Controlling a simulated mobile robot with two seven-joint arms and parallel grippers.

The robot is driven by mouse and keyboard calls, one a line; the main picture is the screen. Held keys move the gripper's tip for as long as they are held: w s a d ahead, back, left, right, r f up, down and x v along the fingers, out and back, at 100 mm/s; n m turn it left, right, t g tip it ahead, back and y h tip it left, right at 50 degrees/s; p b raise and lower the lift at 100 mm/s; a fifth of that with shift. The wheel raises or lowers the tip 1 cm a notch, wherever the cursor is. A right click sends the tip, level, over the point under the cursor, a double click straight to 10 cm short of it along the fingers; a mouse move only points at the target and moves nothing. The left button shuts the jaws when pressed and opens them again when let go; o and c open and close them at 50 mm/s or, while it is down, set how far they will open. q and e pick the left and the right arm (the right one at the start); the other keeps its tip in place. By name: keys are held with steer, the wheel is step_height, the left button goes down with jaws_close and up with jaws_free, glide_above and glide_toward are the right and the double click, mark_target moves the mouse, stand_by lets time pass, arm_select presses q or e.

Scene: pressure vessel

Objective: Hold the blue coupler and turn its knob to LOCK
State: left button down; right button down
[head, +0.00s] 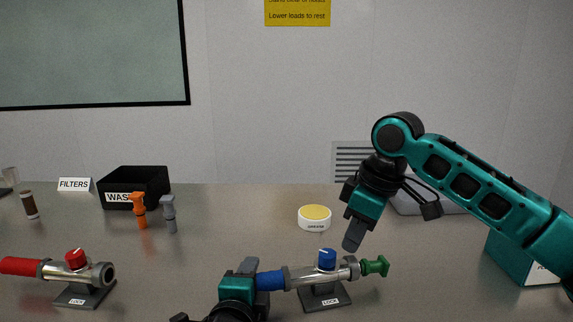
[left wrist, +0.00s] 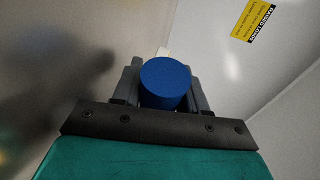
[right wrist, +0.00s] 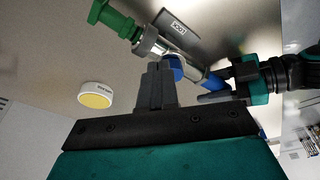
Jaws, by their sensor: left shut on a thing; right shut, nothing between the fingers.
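The blue coupler has a blue sleeve (head: 270,281), a metal body (head: 305,275), a blue knob (head: 327,259) on top and a green plug (head: 375,266) at its right end. It lies level on a dark stand labelled LOCK (head: 330,302). My left gripper (head: 252,276) is shut on the blue sleeve; its round blue end (left wrist: 166,83) shows between the fingers in the left wrist view. My right gripper (head: 352,238) is shut and empty, above and right of the knob. In the right wrist view its fingertips (right wrist: 160,68) partly cover the knob (right wrist: 174,70); contact cannot be told.
A red coupler (head: 75,262) sits on another stand at left. An orange (head: 139,211) and a grey piece (head: 169,214) stand before the black waste bin (head: 155,180). A white tin with yellow lid (head: 314,217) stands behind the blue coupler. A teal box (head: 515,260) is at right.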

mark_target(327, 258)
steer(key=shift+w+a+v, duration=0.1)
steer(key=shift+a+v, duration=0.1)
steer(key=shift+v, duration=0.7)
steer(key=shift+w+a+v, duration=0.1)
steer(key=shift+a+v, duration=0.05)
steer(key=shift+v, duration=0.75)
steer(key=shift+r, duration=0.1)
step_height(327, 258, down, 6)
steer(key=s+a, duration=0.1)
steer(key=s, duration=0.1)
steer(key=shift+a, duration=0.4)
steer(key=shift+w+a, duration=0.1)
